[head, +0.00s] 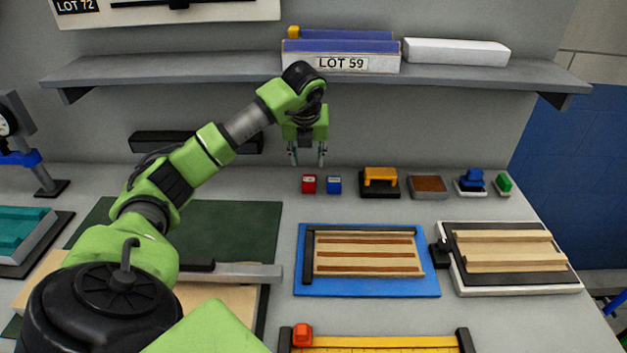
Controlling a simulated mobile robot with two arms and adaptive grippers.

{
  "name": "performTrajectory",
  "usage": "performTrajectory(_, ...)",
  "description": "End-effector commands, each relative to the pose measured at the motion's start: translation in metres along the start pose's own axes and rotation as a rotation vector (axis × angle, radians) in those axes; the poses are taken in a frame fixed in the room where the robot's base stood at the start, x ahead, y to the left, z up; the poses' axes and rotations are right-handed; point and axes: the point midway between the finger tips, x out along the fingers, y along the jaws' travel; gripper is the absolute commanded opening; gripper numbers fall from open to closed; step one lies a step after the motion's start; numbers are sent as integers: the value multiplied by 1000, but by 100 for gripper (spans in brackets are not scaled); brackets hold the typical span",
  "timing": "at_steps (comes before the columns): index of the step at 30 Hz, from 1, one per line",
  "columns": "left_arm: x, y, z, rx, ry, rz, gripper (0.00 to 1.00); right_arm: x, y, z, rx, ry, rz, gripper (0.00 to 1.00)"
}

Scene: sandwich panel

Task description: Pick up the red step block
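The red step block (309,184) is a small red cube with a pale mark on its top. It stands on the grey bench, just left of a similar blue block (334,185). My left gripper (307,157) points down above and slightly behind these blocks in the picture. Its two fingers are apart with nothing visible between them. It does not appear to touch the red block. My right gripper does not show in the head view.
Right of the blocks stand a yellow-and-black tool (380,180), a brown pad (429,186), and a blue-handled item (471,182). A blue board (368,289) with striped strips lies in front. A shelf (200,72) runs behind and above.

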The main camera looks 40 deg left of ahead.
Motion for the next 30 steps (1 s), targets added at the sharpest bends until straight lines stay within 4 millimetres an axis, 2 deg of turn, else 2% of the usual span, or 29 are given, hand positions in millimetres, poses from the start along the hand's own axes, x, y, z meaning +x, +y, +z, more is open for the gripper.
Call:
performTrajectory(3,22,0,-1,-1,5,2,36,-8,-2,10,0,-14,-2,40)
performTrajectory(8,43,0,-1,0,3,1,36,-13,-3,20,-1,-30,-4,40)
performTrajectory(14,57,-2,-1,-1,3,0,36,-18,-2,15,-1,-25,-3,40)
performTrajectory(21,93,-4,-3,-2,4,1,36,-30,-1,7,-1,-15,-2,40)
performTrajectory(25,101,-4,-3,1,1,0,36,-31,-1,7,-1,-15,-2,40)
performTrajectory(30,102,-4,-3,1,0,0,36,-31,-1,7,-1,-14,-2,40)
